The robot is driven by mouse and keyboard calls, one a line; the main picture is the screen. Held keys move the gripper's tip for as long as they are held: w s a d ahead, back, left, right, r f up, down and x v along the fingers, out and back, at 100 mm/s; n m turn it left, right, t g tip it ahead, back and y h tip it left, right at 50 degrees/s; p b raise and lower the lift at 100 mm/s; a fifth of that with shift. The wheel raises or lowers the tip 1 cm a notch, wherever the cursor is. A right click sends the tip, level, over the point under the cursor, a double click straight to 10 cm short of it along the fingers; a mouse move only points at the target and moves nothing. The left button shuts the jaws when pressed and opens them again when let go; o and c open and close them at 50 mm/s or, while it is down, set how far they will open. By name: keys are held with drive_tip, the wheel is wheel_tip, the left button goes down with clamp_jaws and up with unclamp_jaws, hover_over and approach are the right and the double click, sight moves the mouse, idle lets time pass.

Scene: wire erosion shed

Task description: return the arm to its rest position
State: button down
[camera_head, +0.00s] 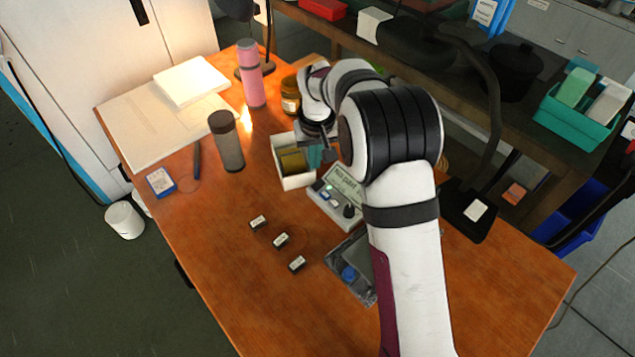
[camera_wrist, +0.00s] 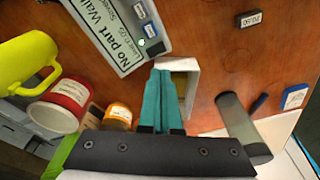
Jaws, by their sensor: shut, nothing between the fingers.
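My arm reaches from the front right over the wooden table (camera_head: 225,260), with its wrist bent down near the back. My gripper (camera_head: 316,157) has teal fingers and is at the right side of a small white open box (camera_head: 296,181), partly hidden by my arm. In the wrist view my gripper (camera_wrist: 160,72) shows its two fingers together with nothing between them. The white box (camera_wrist: 191,72) lies just behind and right of the fingertips there. I cannot tell whether they touch it.
Several items stand close by: an amber jar (camera_head: 290,95), a grey tumbler (camera_head: 228,145) and a pink bottle (camera_head: 250,75). Three small labelled blocks (camera_head: 281,241) lie in front. A black lamp (camera_head: 490,100) rises right of my arm.

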idle(0.3)
drive_tip(key=s+d+r+m, duration=0.2)
drive_tip(key=s+d+r, duration=0.15)
drive_tip(key=s, duration=0.25)
drive_tip(key=s+d+r+m+g, duration=0.1)
drive_tip(key=s+d+r, duration=0.1)
drive_tip(key=s+r, duration=0.3)
drive_tip(key=s+d+r+m, duration=0.2)
drive_tip(key=s+d+r, duration=0.1)
drive_tip(key=s, duration=0.4)
drive_tip(key=s+d+f+m+g+y, duration=0.1)
drive_tip(key=s+d+m, duration=0.1)
drive_tip(key=s, duration=1.6)
drive_tip(key=shift+d+m, duration=0.2)
drive_tip(key=shift+m, duration=0.6)
